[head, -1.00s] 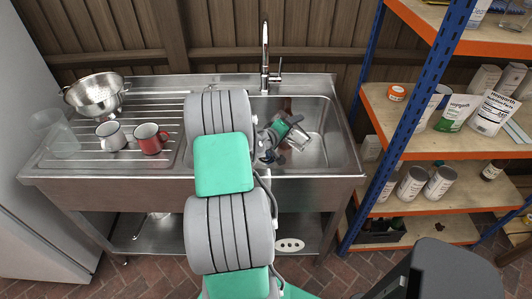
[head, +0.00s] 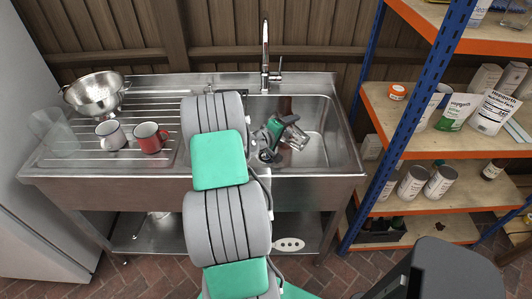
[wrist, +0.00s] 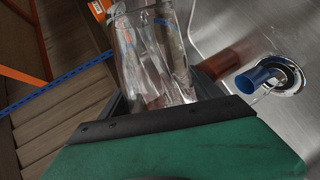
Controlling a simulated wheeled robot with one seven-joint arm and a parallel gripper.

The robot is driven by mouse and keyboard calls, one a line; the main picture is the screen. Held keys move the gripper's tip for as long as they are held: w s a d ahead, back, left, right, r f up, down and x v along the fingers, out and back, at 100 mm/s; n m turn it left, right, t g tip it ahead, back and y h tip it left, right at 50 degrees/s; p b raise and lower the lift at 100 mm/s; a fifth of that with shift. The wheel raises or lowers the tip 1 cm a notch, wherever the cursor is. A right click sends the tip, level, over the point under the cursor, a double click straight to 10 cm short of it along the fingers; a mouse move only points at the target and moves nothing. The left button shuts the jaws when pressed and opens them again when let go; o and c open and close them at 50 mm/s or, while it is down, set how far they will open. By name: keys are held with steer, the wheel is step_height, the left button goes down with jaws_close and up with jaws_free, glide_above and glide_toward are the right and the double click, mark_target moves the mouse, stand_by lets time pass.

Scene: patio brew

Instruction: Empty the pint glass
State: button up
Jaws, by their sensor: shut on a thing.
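The clear pint glass (head: 297,138) is at my gripper (head: 285,128), held tilted within the right-hand sink basin (head: 330,125). In the wrist view the glass (wrist: 152,55) sits beyond the green gripper body (wrist: 175,150). My gripper is shut on it. The glass looks see-through and I make out no drink in it, though reflections make its inside hard to read. The wrist view shows the basin's round drain (wrist: 290,72) to the right, with a blue tubular thing (wrist: 258,79) at it. My arm hides the basin's left part.
A tall tap (head: 265,55) stands behind the basin. The drainer at left holds a colander (head: 96,93), a white mug (head: 110,135), a red mug (head: 150,138) and a clear container (head: 54,130). A shelf rack with a blue post (head: 408,120) stands close on the right.

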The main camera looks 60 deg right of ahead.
steer(key=shift+f, duration=0.1)
steer(key=shift+s+f, duration=0.1)
steer(key=shift+s, duration=0.15)
steer(key=shift+s+a, duration=0.1)
steer(key=shift+f+n+g+b, duration=0.4)
steer(key=shift+n+g+b, duration=0.1)
steer(key=shift+n+b, duration=0.35)
stand_by(1.3)
steer(key=shift+r+n+g, duration=0.3)
steer(key=shift+r+n, duration=0.1)
steer(key=shift+n, duration=0.05)
stand_by(0.5)
